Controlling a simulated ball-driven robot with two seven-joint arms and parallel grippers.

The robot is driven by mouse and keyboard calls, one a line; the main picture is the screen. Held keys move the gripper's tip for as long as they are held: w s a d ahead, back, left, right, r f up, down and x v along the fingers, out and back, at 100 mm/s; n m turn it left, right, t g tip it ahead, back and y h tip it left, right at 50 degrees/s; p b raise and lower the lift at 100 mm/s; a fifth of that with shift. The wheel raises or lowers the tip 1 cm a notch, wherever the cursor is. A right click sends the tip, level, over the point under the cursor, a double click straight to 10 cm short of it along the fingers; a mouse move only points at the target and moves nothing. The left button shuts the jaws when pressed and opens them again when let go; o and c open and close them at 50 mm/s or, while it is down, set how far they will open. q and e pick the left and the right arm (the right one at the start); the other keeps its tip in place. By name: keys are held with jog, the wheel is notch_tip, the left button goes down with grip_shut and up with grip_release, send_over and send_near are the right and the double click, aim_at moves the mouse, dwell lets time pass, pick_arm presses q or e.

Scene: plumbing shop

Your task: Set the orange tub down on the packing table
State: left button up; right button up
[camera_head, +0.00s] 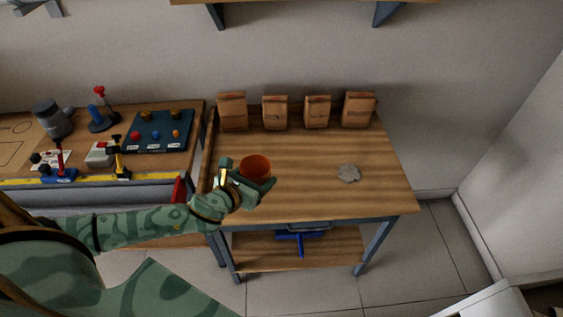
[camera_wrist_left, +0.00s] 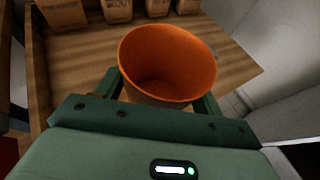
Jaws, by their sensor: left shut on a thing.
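The orange tub (camera_head: 255,166) is round and open at the top, and its inside looks empty. My left gripper (camera_head: 254,182) is shut on it, over the left front part of the packing table (camera_head: 310,195). In the left wrist view the tub (camera_wrist_left: 168,62) sits upright or slightly tilted between the two green fingers (camera_wrist_left: 165,95). The wooden table top (camera_wrist_left: 75,85) shows behind it. I cannot tell whether the tub's base touches the table, because the gripper hides it. My right gripper is not in view.
Several brown paper bags (camera_head: 275,113) stand along the table's back edge. A grey crumpled lump (camera_head: 349,173) lies right of the tub. The middle of the table is clear. A workbench with a blue tool board (camera_head: 158,131) adjoins on the left. A low shelf (camera_head: 300,255) is underneath.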

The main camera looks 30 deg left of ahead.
aim_at(255, 171)
pick_arm(q)
jog(key=w+f, duration=0.1)
jog(key=w+a+f+b, duration=0.1)
jog(key=w, duration=0.1)
jog(key=w+a+f, duration=0.1)
jog(key=w, duration=0.1)
jog(key=shift+w+b, duration=0.1)
jog(key=shift+b, duration=0.25)
jog(key=w+f+b, duration=0.1)
jog(key=w+a+f+b, duration=0.1)
jog(key=f, duration=0.1)
jog(key=w+f, duration=0.1)
jog(key=shift+w+a+f+b, duration=0.25)
jog(key=shift+w+f+b, duration=0.05)
jog(key=shift+w+b, duration=0.1)
jog(key=shift+w+a+f, duration=0.15)
jog(key=shift+w+f, duration=0.15)
jog(key=shift+f, duration=0.05)
jog(key=f+b, duration=0.3)
jog(key=f, duration=0.1)
jog(key=shift+w+a, duration=0.1)
jog(key=shift+w, duration=0.2)
jog(key=shift+r, duration=0.2)
jog(key=o, duration=0.6)
jog(key=shift+f, duration=0.2)
jog(key=o, duration=0.4)
jog(key=shift+o, duration=0.2)
